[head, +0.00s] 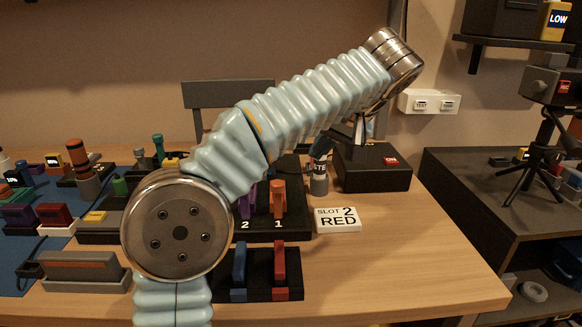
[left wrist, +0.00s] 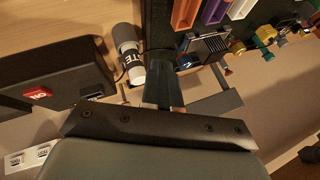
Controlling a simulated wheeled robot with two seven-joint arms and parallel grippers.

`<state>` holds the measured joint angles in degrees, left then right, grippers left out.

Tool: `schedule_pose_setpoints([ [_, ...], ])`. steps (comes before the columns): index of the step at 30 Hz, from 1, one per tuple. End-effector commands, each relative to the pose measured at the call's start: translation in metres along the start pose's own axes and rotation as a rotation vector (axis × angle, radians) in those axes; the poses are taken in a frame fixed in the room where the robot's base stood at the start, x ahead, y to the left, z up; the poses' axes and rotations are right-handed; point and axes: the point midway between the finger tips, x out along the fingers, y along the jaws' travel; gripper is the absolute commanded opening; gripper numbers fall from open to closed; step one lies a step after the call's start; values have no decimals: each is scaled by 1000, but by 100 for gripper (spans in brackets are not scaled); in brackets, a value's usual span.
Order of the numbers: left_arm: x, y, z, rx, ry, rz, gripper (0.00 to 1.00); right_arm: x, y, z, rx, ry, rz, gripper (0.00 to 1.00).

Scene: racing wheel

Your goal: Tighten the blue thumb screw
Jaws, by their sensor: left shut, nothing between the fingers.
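My left gripper (head: 358,128) is shut and empty near the back right of the table, close to a grey-and-white lettered cylinder (head: 319,182). In the left wrist view its closed fingers (left wrist: 162,92) show beside the same cylinder (left wrist: 130,60). In that view a row of small coloured knobs lies beyond the fingers at the right. In the head view my left arm hides much of the middle of the table. My right gripper is not in view.
A "SLOT 2 RED" sign (head: 338,220) lies in front. A black holder carries a purple and an orange piece (head: 279,198). The table's front right is clear. A tripod (head: 530,165) stands on a side cabinet.

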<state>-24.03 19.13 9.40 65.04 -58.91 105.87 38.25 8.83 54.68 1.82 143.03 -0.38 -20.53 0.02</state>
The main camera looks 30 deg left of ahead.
Motion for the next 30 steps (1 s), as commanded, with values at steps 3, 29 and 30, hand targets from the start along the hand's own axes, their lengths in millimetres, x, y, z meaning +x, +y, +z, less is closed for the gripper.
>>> schedule_pose_setpoints([
  [3,10,0,0,-11,4,-9,0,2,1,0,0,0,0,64],
  [29,117,-36,0,-9,2,-4,0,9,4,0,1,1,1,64],
  [30,117,-36,0,-9,2,-4,0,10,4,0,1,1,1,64],
])
